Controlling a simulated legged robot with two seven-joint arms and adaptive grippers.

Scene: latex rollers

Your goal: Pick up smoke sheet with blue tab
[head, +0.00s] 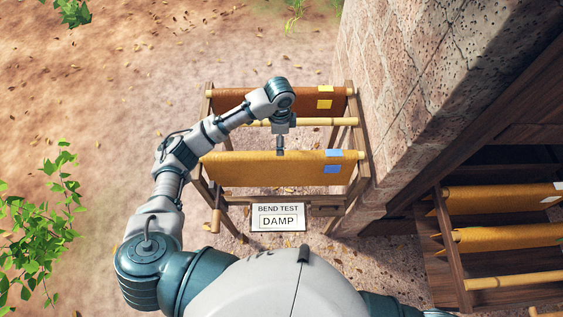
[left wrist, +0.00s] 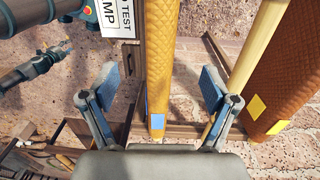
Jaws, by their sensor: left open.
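The smoke sheet with the blue tab (head: 250,170) is a golden-brown quilted sheet draped over the front pole of a wooden rack. Its blue tab (head: 332,169) shows near the right end, and also in the left wrist view (left wrist: 157,121). In the left wrist view my left gripper (left wrist: 160,80) is open, one finger on each side of the sheet, with gaps between. A dark teal arm at the left of that view seems to be my right one; its gripper (left wrist: 61,48) is small and unclear.
A browner sheet with a yellow tab (head: 230,101) hangs at the rack's back. A bare pole (head: 312,122) lies between the sheets. A sign reading BEND TEST DAMP (head: 278,217) is at the front. A stone wall (head: 400,110) stands right; another rack (head: 500,235) holds sheets.

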